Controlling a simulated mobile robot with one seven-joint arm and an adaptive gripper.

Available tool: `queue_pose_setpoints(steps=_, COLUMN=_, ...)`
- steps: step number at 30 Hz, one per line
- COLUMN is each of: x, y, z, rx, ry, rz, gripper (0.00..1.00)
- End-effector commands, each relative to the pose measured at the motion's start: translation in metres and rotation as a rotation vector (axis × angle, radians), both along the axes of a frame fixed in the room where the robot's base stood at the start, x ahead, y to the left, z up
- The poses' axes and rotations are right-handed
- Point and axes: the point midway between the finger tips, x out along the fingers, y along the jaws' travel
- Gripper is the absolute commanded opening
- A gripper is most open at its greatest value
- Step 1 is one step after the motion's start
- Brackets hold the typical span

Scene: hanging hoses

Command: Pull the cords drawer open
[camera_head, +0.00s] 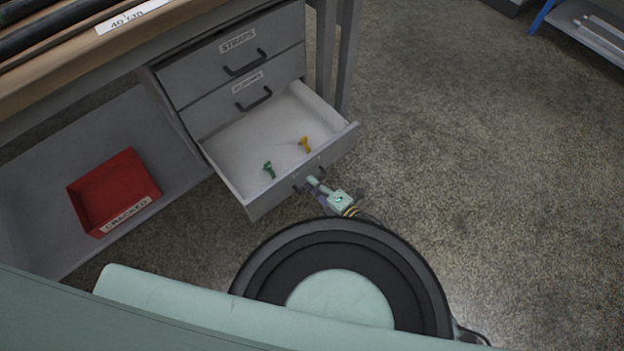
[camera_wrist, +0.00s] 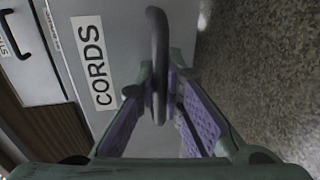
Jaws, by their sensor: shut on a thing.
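The cords drawer (camera_head: 237,168) is the lowest drawer of the grey unit, and it stands well open in the head view. A green item (camera_head: 269,170) and a yellow item (camera_head: 304,145) lie inside it. Its front, labelled CORDS (camera_wrist: 93,60), faces my wrist camera. My gripper (camera_head: 311,182) is at the drawer front, shut on the dark drawer handle (camera_wrist: 159,62). In the wrist view the purple-padded fingers (camera_wrist: 162,105) lie on either side of the handle bar.
Above it the straps drawer (camera_head: 207,65) and a middle drawer (camera_head: 221,108) are closed. A red bin labelled CRACKED (camera_head: 118,180) sits on the low shelf at left. The floor (camera_head: 480,170) to the right is clear.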

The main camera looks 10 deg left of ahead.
Motion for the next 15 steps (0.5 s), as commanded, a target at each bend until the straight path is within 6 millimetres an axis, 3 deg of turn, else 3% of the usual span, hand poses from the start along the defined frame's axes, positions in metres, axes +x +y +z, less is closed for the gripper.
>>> queue_pose_setpoints(steps=11, x=0.0004, y=-0.002, z=0.0, rx=-0.002, ry=0.0, rz=-0.002, gripper=0.0)
queue_pose_setpoints(steps=12, x=0.0004, y=-0.002, z=0.0, rx=-0.002, ry=-0.001, rz=-0.003, gripper=0.11)
queue_pose_setpoints(steps=15, x=0.0004, y=-0.0018, z=-0.0001, rx=-0.002, ry=0.0, rz=-0.002, gripper=0.17)
